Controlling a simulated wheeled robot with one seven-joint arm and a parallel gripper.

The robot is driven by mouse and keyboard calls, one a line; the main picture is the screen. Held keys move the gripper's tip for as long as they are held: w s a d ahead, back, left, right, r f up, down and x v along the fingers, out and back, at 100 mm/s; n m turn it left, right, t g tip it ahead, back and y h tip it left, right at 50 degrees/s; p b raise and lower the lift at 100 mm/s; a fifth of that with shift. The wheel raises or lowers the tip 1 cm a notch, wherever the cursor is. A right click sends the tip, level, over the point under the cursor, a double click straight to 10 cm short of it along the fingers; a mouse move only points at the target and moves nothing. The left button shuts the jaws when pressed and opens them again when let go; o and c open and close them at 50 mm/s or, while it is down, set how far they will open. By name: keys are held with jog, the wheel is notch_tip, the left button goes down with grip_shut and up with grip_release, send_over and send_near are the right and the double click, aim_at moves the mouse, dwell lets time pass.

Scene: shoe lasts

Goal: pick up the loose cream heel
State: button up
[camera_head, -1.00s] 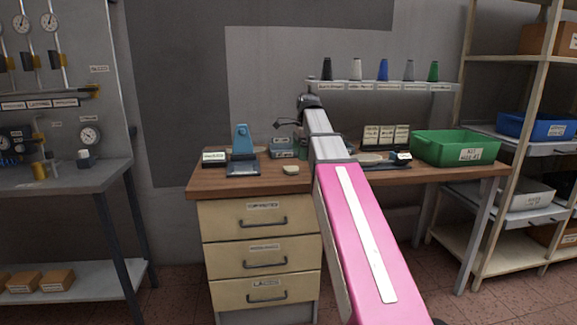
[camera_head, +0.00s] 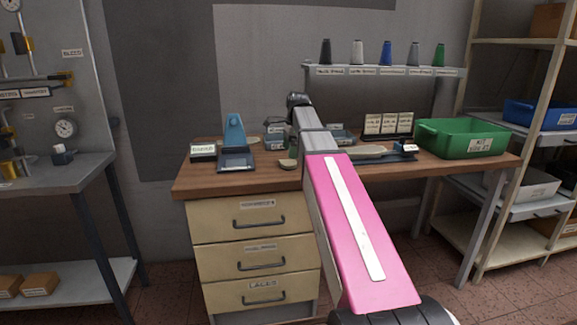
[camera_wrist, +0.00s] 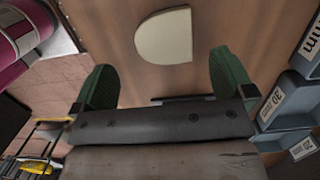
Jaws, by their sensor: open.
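The loose cream heel (camera_head: 288,163) lies on the wooden bench top near its front edge, just left of my arm. In the wrist view the heel (camera_wrist: 164,36) is a flat, pale D-shaped piece lying on the wood. My gripper (camera_wrist: 164,82) is open, with its two green fingertips apart and nothing between them. The heel lies beyond the fingertips in that picture, roughly centred between them and not touched. In the head view my arm hides much of the gripper.
A blue stand with a dark base (camera_head: 235,150) is left of the heel. Grey labelled bins (camera_wrist: 283,105) are close to the right fingertip in the wrist view. A green crate (camera_head: 462,138) stands at the right end of the bench. Bare wood surrounds the heel's front and left.

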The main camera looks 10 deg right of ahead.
aim_at(289, 162)
jog(key=shift+w+a+f, duration=0.1)
jog(key=shift+a+f, duration=0.05)
jog(key=shift+f, duration=1.2)
jog(key=shift+w+a+f, duration=0.1)
jog(key=shift+f, duration=1.25)
jog(key=c, duration=1)
jog(key=shift+r, duration=0.2)
